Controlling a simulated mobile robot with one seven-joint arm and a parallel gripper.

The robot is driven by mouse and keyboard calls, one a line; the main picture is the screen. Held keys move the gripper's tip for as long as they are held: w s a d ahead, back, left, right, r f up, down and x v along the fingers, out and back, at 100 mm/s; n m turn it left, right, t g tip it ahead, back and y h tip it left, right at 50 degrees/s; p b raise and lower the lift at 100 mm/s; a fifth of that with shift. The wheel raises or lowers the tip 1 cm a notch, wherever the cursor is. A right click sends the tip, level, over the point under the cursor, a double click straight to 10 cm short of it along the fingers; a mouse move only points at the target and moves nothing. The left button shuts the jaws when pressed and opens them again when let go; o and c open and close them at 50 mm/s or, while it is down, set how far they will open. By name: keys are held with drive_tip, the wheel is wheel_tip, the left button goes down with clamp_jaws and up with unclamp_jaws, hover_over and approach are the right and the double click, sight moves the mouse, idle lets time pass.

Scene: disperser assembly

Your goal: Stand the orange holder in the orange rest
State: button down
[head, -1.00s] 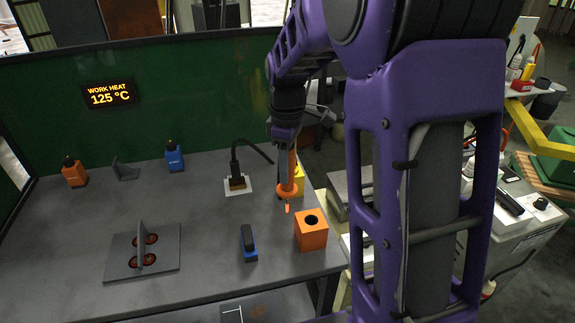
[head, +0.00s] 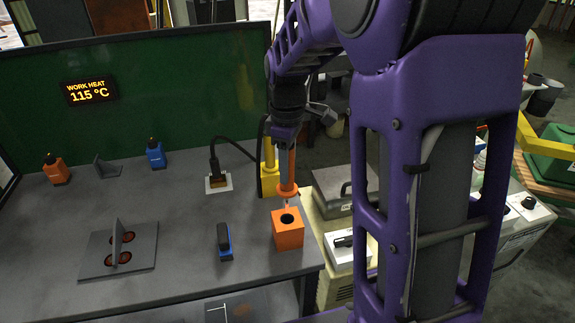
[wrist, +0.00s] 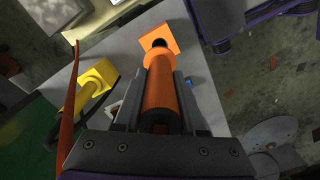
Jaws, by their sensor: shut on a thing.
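The orange holder (head: 287,172) hangs upright in my gripper (head: 287,146), its flange and narrow tip pointing down. In the head view its tip is just above the dark round hole of the orange rest (head: 288,234), a block near the table's right edge. Whether the tip touches the hole's rim is unclear. In the wrist view, the gripper's two fingers (wrist: 159,100) are shut on the holder's orange body (wrist: 160,82). The orange rest (wrist: 157,36) shows beyond its far end, partly hidden by it.
A yellow holder in its stand (head: 268,168) is close behind left. A black-cabled tool stands on a white plate (head: 219,184). A blue-and-black block (head: 225,242) lies left of the rest. A grey fixture (head: 118,250) and small bottles (head: 156,154) stand further left. The display (head: 90,92) reads 115 °C.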

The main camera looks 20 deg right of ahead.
drive_tip(key=shift+f+b, duration=3.7)
drive_tip(key=shift+f, duration=1.2)
drive_tip(key=shift+c, duration=2)
unclamp_jaws()
drive_tip(key=shift+r, duration=0.1)
wheel_tip(320, 180, up, 17)
drive_tip(key=p, duration=0.3)
drive_tip(key=shift+r, duration=0.15)
